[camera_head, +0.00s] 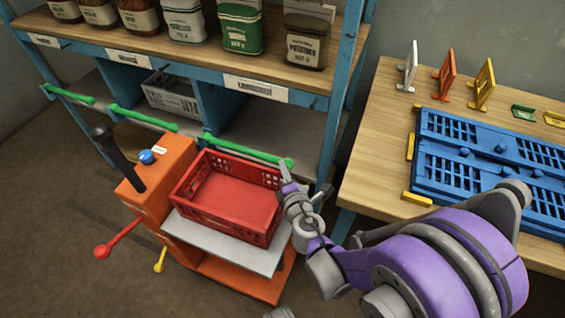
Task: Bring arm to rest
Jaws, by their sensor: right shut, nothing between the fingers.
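My right arm (450,255), purple and grey, comes in from the lower right. My right gripper (287,174) is shut and empty. In the picture it lies at the right edge of the red crate (200,203), near the end of a green bar; I cannot tell whether it touches either. The crate looks empty and sits on the grey platform (225,247) of an orange machine. My left gripper is not in view.
The orange machine (158,200) has a black lever and red and yellow handles. Behind it stands a blue-framed shelf (130,62) with sacks on top and green bars (245,150) in front. A wooden table (372,160) at right holds a blue slotted panel (475,150) and small coloured frames.

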